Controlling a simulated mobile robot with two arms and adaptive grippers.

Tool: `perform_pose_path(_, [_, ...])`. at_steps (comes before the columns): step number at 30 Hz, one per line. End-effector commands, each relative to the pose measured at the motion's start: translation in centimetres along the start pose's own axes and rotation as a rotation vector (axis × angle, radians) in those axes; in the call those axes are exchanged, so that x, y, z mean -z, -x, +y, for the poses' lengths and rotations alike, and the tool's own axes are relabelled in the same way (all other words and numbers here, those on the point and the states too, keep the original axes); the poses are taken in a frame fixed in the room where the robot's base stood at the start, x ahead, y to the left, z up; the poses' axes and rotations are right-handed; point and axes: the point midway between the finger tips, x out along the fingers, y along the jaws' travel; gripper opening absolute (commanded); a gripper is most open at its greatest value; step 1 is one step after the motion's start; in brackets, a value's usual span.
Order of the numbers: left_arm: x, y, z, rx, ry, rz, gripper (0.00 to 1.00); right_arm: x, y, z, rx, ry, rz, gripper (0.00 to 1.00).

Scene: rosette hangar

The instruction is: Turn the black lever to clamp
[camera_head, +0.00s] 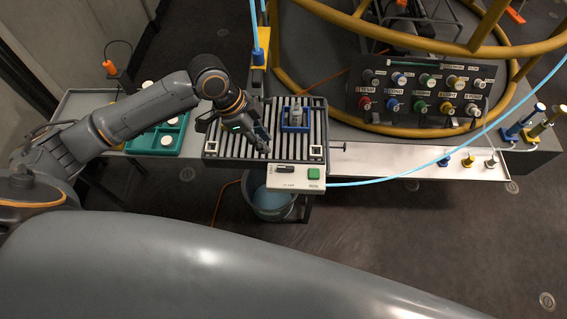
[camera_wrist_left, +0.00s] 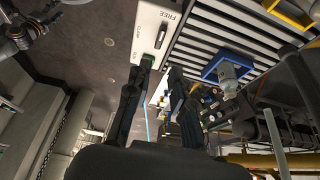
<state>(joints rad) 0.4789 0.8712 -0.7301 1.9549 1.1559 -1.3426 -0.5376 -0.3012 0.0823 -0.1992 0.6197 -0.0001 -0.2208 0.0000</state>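The black lever (camera_head: 284,169) is a short dark bar on the white control box (camera_head: 290,185) at the front edge of the slatted table. In the left wrist view the lever (camera_wrist_left: 161,37) sits on the white panel near the printed word FREE. My left gripper (camera_head: 264,146) is above the slats, behind and slightly left of the box. In the left wrist view its two fingers (camera_wrist_left: 162,70) are apart with nothing between them. The fingertips appear close to the panel's edge, apart from the lever. My right gripper is not in view.
A green button (camera_head: 314,173) is on the box right of the lever. A blue fixture with a grey part (camera_head: 295,116) stands on the slatted table (camera_head: 222,145). A light-blue hose (camera_head: 400,176) runs right from the box. A green tray (camera_head: 150,142) lies left; a bucket (camera_head: 270,201) stands below.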

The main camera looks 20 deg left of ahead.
Motion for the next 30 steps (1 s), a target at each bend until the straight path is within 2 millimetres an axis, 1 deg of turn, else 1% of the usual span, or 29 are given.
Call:
perform_pose_path(2, [-0.1, -0.2, 0.0, -0.005, -0.005, -0.002, 0.23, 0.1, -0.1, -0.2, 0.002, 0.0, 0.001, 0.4])
perform_pose_path(5, [-0.1, -1.4, 0.0, -0.009, -0.004, -0.001, 0.23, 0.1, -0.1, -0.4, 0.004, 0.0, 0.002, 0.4])
perform_pose_path(8, [0.0, -3.2, 0.1, -0.009, -0.003, 0.0, 0.23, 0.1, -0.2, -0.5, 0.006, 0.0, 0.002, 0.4])
perform_pose_path(15, [0.0, -8.4, 0.1, -0.007, -0.003, 0.0, 0.23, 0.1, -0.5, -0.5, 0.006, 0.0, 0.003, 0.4])
perform_pose_path(18, [0.0, -10.3, 0.1, -0.006, -0.003, 0.0, 0.23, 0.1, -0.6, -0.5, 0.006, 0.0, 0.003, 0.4])
perform_pose_path(21, [-0.1, -11.8, 0.1, -0.006, -0.002, -0.001, 0.23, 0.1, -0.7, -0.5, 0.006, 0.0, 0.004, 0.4])
perform_pose_path(25, [-0.1, -13.0, 0.0, -0.004, -0.003, -0.001, 0.23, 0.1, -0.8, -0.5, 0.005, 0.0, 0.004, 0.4])
perform_pose_path(30, [-0.1, -13.6, 0.0, -0.004, -0.004, -0.001, 0.23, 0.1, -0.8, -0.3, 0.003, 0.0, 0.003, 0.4])
